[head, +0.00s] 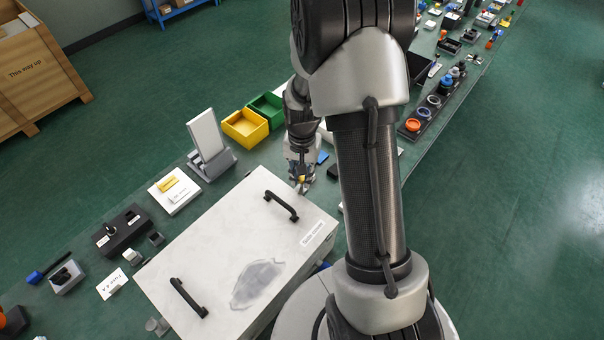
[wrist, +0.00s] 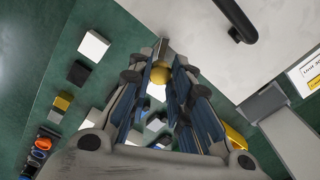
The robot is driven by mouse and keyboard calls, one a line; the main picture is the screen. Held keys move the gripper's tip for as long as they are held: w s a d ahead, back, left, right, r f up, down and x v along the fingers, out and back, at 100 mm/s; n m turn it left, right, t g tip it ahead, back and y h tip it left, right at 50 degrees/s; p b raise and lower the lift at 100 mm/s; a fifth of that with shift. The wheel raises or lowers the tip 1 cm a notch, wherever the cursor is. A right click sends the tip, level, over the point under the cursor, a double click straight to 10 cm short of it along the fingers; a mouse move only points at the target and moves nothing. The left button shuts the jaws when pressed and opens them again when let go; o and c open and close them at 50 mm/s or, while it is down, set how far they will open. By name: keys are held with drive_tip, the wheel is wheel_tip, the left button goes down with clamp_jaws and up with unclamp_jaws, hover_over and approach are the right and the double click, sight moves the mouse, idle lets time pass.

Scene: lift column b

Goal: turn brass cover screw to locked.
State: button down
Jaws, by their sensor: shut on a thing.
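The brass cover screw (wrist: 159,73) shows in the wrist view as a rounded gold piece between my fingers, close to the edge of a large pale box. My gripper (wrist: 161,62) is shut on it. In the head view my gripper (head: 301,184) points down at the far edge of the pale box (head: 205,240), and only a speck of gold shows there. The fingers hide most of the screw, so its turn position and any locked mark cannot be read.
The box lid has two black handles (head: 281,205) and a white label (head: 312,233). Yellow (head: 245,127) and green (head: 268,108) bins and a grey stand with a pale panel (head: 208,146) stand behind it. Several small parts crowd the long green table.

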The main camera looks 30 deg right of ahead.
sight(302, 178)
drive_tip(key=m, duration=0.5)
drive_tip(key=shift+m, duration=0.3)
idle(0.4)
drive_tip(key=c, duration=1.4)
unclamp_jaws()
drive_tip(key=shift+c, duration=0.2)
wheel_tip(302, 178, up, 12)
